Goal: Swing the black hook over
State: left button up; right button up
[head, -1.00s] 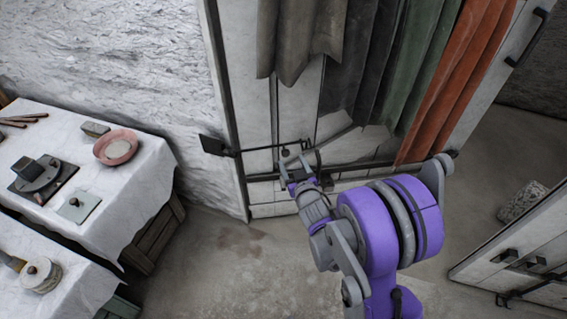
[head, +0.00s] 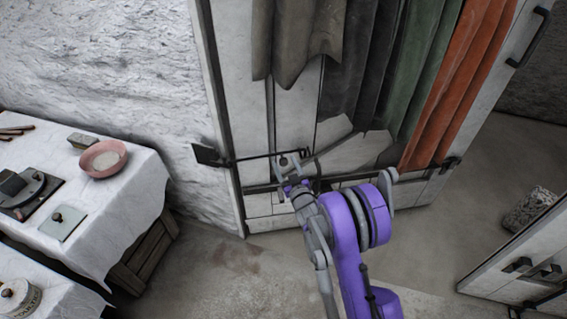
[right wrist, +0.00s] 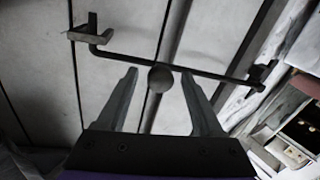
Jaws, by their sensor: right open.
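The black hook (head: 255,157) is a thin dark bar lying nearly level across the pale door (head: 255,110). In the right wrist view the black hook (right wrist: 215,75) slopes slightly, with a bracket (right wrist: 88,30) near its left end and a dark mount at its right end. A round knob (right wrist: 160,78) is on or in front of the bar. My right gripper (head: 287,177) is at the bar. Its fingers are open (right wrist: 159,72), one either side of the knob, with no clear contact. My left gripper is out of view.
Brown, green and orange cloths (head: 460,85) hang over the door. A white-covered table (head: 120,220) at left holds a pink bowl (head: 103,158) and tools. A white panel (head: 520,250) stands at lower right. The floor between is clear.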

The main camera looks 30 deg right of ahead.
jog(key=shift+x, duration=0.75)
grip_shut()
dwell(0.9)
